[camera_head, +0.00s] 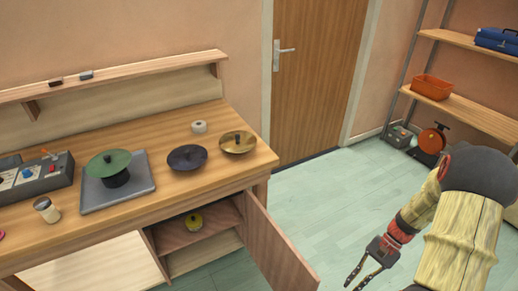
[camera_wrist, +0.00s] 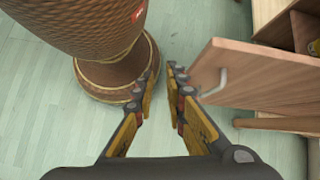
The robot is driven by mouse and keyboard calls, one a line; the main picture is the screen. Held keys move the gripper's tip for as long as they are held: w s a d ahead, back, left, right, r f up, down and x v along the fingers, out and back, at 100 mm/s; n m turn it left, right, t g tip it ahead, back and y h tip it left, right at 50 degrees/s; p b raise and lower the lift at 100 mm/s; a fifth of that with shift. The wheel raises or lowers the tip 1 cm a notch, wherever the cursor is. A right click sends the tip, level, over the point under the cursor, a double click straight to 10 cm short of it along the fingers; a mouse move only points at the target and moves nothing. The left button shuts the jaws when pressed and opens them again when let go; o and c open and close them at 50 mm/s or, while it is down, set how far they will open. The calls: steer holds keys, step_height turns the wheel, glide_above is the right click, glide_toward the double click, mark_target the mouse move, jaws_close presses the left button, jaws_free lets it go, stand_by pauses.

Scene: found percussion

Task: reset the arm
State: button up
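My arm reaches down at the right of the head view. My gripper (camera_head: 355,286) hangs over the green floor, to the right of the open cabinet door (camera_head: 278,248). In the wrist view my gripper (camera_wrist: 166,72) has its two fingers apart, with only floor between the tips. It is open and empty. The cabinet door (camera_wrist: 265,82) with its pale handle (camera_wrist: 214,84) is close to the right of the fingers in that view.
A brown woven drum-like body (camera_wrist: 90,35) stands left of the fingers. The wooden bench (camera_head: 215,172) carries a green lid (camera_head: 108,162), a dark lid (camera_head: 187,158) and a golden lid (camera_head: 238,141). A yellow object (camera_head: 194,221) sits inside the cabinet. Shelves (camera_head: 470,112) stand at right; mid-floor is clear.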

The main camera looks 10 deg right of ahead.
steer(key=s+a+r+n+t+h, duration=0.2)
steer(key=a+r, duration=0.3)
steer(key=r, duration=0.6)
steer(key=s+a+r+n+t+h+p, duration=0.1)
steer(key=a+r+n+t+h, duration=0.2)
steer(key=r, duration=0.8)
steer(key=s+a+r+n+t+h, duration=0.2)
steer(key=a+r+n+t, duration=0.2)
steer(key=a+r, duration=0.5)
step_height(320, 180, up, 3)
steer(key=shift+s+r+n, duration=0.1)
steer(key=shift+s+n, duration=0.2)
steer(key=shift+n, duration=0.7)
steer(key=shift+a, duration=0.25)
